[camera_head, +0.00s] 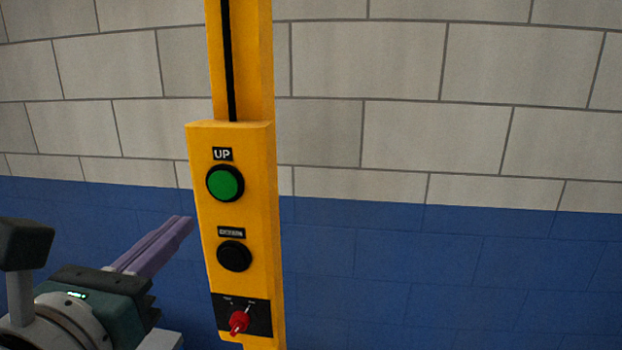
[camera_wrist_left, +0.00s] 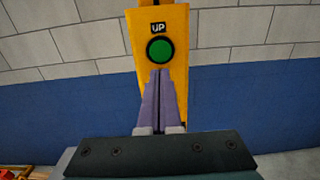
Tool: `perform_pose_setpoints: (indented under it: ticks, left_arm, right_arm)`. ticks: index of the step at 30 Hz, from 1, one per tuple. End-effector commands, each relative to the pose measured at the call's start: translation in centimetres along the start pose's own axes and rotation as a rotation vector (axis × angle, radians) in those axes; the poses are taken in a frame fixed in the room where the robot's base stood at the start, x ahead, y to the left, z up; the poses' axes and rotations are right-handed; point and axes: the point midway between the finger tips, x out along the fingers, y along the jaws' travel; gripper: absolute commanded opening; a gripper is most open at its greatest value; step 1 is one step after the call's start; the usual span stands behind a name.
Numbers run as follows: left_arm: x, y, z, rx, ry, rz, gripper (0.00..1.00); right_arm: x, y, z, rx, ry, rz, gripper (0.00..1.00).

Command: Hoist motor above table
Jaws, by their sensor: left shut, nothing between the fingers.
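A yellow control panel (camera_head: 262,220) hangs on a yellow post with a black slot. It carries a green UP button (camera_head: 226,183), a black button (camera_head: 234,256) below it and a red selector switch (camera_head: 239,321) at the bottom. My left gripper (camera_head: 187,226) is shut and empty, to the left of the panel. In the left wrist view its purple fingers (camera_wrist_left: 158,75) lie together, with their tips just below the green button (camera_wrist_left: 160,50). I cannot tell whether they touch the panel. The motor, the table and my right gripper are not in view.
A wall of light grey blocks (camera_head: 380,60) with a blue lower band (camera_head: 420,270) stands behind the panel. The space right of the panel is clear. Small red and yellow items (camera_wrist_left: 12,172) show at the lower left of the left wrist view.

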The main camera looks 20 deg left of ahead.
Motion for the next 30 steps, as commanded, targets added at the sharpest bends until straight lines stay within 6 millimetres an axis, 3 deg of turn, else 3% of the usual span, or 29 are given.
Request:
perform_pose_setpoints:
  ticks: [6,13,18,30]
  left_arm:
    - [4.7,0.0,0.3,0.001,-0.003,-0.001,0.00]
    - [8.1,-0.1,0.1,0.001,-0.001,-0.002,0.00]
    - [9.2,0.0,0.0,0.000,0.000,0.000,0.00]
    - [9.5,0.0,0.0,-0.001,-0.001,0.000,0.00]
  right_arm:
    - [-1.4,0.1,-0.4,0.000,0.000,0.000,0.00]
    - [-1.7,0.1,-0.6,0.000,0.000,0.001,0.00]
    - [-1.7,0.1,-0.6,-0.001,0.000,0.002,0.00]
    - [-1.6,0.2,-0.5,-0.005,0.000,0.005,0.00]
